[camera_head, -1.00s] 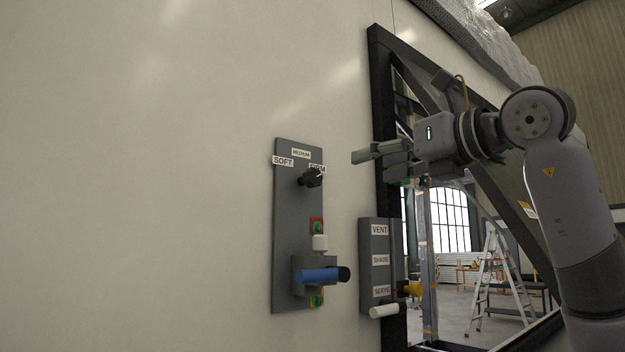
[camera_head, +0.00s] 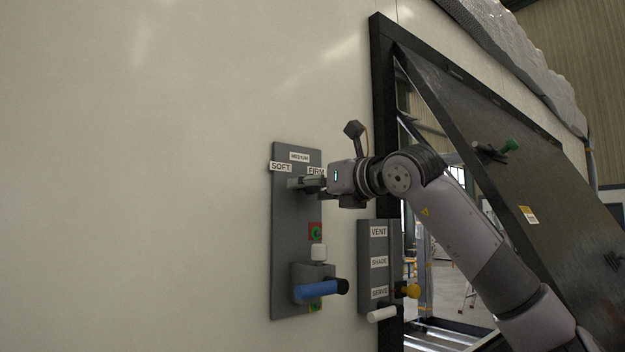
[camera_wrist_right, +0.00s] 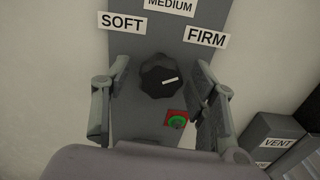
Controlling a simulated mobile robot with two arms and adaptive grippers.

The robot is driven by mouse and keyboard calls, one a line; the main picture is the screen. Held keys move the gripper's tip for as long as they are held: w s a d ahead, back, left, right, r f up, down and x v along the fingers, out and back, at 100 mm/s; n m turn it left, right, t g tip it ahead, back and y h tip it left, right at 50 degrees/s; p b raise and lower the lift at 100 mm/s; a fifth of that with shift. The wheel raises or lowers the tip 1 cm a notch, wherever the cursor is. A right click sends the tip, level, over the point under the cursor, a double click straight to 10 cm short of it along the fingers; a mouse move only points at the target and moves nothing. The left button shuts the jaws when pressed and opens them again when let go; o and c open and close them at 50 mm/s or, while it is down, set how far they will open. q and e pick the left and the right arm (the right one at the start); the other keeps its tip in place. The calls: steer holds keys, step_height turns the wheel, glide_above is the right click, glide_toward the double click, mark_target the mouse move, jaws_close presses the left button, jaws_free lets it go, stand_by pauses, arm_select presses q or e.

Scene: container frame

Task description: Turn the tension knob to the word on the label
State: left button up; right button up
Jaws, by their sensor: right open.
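The tension knob (camera_wrist_right: 161,76) is black and round with a white pointer mark. In the right wrist view the mark points right and slightly up, below the FIRM label (camera_wrist_right: 207,38). The SOFT label (camera_wrist_right: 122,22) is up left and the MEDIUM label (camera_wrist_right: 171,5) is at the top, partly cut off. My right gripper (camera_wrist_right: 160,72) is open, with one finger on each side of the knob and gaps visible to both. In the head view my right gripper (camera_head: 303,184) hides the knob on the grey panel (camera_head: 287,230). My left gripper is out of view.
Below are a red-and-green square (camera_head: 315,231), a white block (camera_head: 319,252) and a blue handle (camera_head: 317,289). A VENT/SHADE/SERVE box (camera_head: 371,247) stands right. A tilted dark hatch (camera_head: 480,110) bears a yellow-and-white label (camera_head: 528,214), too small to read.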

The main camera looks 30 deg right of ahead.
steer(key=c, duration=1.2)
steer(key=shift+o, duration=0.2)
